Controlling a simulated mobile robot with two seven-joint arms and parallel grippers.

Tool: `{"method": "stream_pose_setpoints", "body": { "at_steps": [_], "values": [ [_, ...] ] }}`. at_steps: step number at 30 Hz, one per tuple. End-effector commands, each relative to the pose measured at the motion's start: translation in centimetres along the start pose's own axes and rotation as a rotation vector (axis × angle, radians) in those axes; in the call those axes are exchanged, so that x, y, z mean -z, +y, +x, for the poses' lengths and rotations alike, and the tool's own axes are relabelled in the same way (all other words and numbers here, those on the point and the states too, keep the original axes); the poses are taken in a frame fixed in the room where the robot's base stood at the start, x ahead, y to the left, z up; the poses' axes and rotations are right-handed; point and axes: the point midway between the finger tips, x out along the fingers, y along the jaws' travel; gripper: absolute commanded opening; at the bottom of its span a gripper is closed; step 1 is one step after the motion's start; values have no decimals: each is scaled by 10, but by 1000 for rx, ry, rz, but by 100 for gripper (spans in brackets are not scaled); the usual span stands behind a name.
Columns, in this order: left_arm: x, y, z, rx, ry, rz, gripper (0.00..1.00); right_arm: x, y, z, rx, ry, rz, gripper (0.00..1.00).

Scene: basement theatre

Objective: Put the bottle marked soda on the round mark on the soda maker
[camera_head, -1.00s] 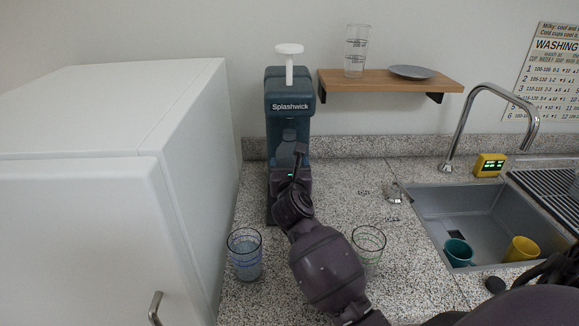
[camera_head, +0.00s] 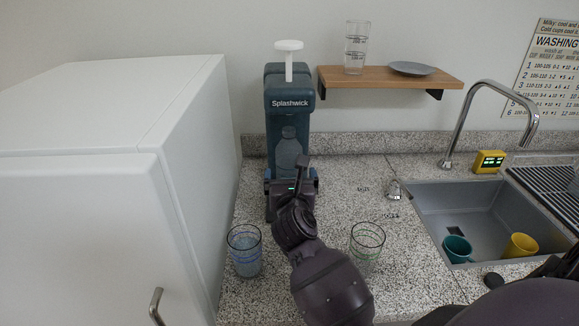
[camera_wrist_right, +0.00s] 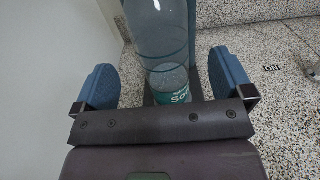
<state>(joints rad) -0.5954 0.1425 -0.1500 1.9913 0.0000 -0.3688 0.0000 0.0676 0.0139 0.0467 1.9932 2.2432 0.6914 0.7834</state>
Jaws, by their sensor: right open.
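The clear soda bottle (camera_head: 289,152) stands upright at the front of the soda maker (camera_head: 290,97), a dark blue-green machine marked Splashwick. In the right wrist view the bottle (camera_wrist_right: 160,32) shows a green label reading "Soda" in part. My right gripper (camera_head: 292,183) is low in front of the soda maker. In the right wrist view its blue fingers (camera_wrist_right: 160,65) are spread, one on each side of the bottle, with gaps to it. The round mark and the bottle's foot are hidden. My left gripper is out of view.
Two glasses stand on the counter, one left (camera_head: 245,252) and one right (camera_head: 366,247) of my right arm. A white cabinet (camera_head: 110,120) borders the left. The sink (camera_head: 478,215) holds two cups. A shelf (camera_head: 385,80) holds a glass and plate.

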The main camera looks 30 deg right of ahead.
Motion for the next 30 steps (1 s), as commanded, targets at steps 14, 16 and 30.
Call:
{"method": "stream_pose_setpoints", "body": {
  "at_steps": [14, 16, 30],
  "values": [
    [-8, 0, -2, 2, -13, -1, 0, 0, 0, -56, 0, 0, 0, 99],
    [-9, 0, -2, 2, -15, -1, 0, 0, 0, -57, 0, -1, 0, 99],
    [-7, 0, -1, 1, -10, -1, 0, 0, 0, -57, 0, -1, -1, 99]
  ]
}}
